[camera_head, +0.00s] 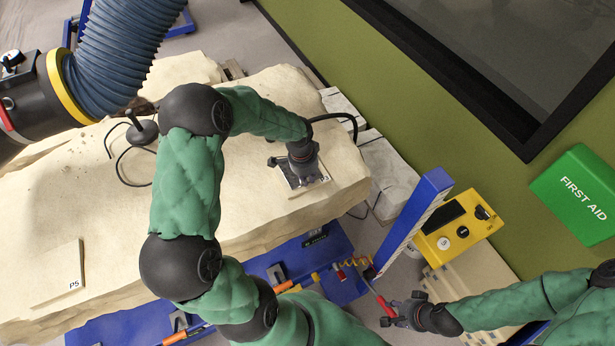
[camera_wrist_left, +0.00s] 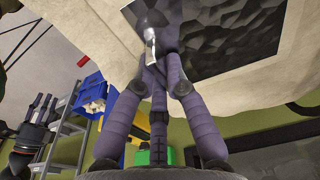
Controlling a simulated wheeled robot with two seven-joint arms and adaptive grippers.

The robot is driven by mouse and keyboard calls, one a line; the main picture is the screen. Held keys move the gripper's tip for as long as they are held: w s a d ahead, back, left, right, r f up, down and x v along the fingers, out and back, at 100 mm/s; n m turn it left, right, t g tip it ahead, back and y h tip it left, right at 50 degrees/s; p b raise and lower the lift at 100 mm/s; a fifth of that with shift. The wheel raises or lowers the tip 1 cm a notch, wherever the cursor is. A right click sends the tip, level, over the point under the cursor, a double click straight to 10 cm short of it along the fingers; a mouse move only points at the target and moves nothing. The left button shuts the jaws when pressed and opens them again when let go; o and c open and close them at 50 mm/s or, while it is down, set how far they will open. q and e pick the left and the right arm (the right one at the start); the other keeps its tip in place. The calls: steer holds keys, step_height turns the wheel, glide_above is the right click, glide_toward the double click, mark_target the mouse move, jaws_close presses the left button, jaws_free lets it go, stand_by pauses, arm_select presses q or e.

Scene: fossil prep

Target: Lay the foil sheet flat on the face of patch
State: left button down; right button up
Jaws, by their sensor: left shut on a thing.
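The foil sheet (camera_head: 291,182) is a grey, faceted square on the pale rock block, near its right end. In the left wrist view a dark faceted square (camera_wrist_left: 235,40) lies against the pale surface, with a lighter faceted part at its left. My left gripper (camera_head: 300,172) points down onto the sheet and is shut on a small silvery piece of it (camera_wrist_left: 151,48). The gripper hides part of the sheet and the patch face under it. I cannot tell whether the sheet lies flat there.
A flat panel marked P5 (camera_head: 58,275) lies on the rock block (camera_head: 120,215). A ribbed hose (camera_head: 120,50) hangs at upper left. A blue post (camera_head: 415,215) and a yellow device (camera_head: 457,230) stand right of the block. A green first aid box (camera_head: 580,195) is further right.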

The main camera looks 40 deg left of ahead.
arm_select(q)
steer(key=c, duration=1.2)
jaws_free()
step_height(320, 180, up, 12)
steer(key=s, duration=0.1)
steer(key=shift+s+a, duration=0.2)
steer(key=shift+a, duration=0.15)
steer(key=shift+f, duration=0.2)
